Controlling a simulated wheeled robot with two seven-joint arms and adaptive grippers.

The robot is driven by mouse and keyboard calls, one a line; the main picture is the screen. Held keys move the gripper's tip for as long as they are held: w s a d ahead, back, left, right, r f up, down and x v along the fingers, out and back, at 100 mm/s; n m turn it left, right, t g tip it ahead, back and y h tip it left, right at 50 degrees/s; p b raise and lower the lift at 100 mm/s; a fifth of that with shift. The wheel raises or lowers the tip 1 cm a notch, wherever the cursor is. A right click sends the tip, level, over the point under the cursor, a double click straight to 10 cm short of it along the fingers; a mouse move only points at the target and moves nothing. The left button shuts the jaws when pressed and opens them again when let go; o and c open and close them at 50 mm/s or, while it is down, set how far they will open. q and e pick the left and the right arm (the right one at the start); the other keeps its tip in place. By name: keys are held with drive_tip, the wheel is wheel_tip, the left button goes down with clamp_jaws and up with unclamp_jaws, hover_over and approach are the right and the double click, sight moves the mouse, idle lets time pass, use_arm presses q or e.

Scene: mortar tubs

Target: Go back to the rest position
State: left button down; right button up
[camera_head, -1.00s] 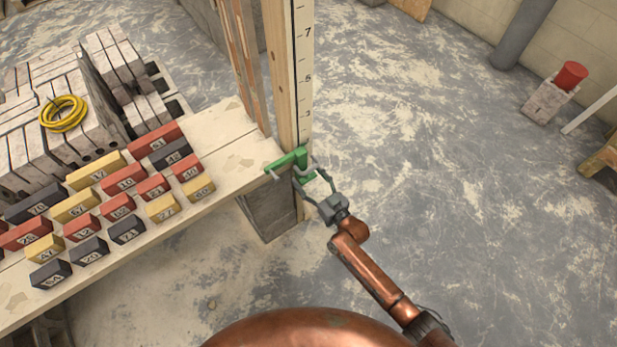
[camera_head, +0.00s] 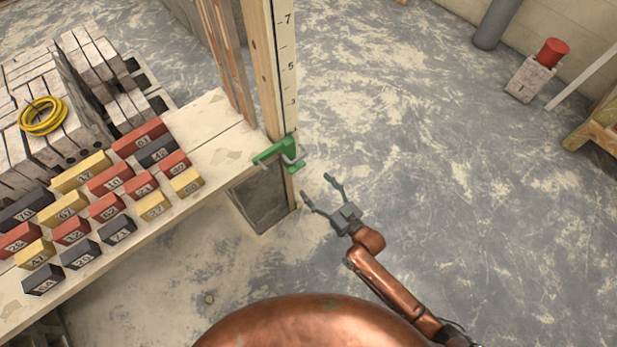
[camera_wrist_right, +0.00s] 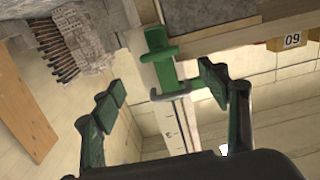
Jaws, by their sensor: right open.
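My right gripper (camera_head: 321,191) is open and empty in the head view, over the floor to the right of the plank's end. A green clamp (camera_head: 282,151) sits at the end of the plank, against the upright wooden post with the number scale, and is apart from my fingers. In the right wrist view the open fingers (camera_wrist_right: 160,88) show at both sides, with the green clamp (camera_wrist_right: 160,60) seen beyond the gap between them. My left gripper is not in view.
The plank (camera_head: 222,150) carries several numbered red, yellow and dark blocks. The scaled post (camera_head: 284,75) stands close to the left of my right gripper. A yellow coil (camera_head: 43,116) lies on stacked grey blocks.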

drive_tip(key=shift+s+d, duration=0.35)
drive_tip(key=shift+s, duration=0.1)
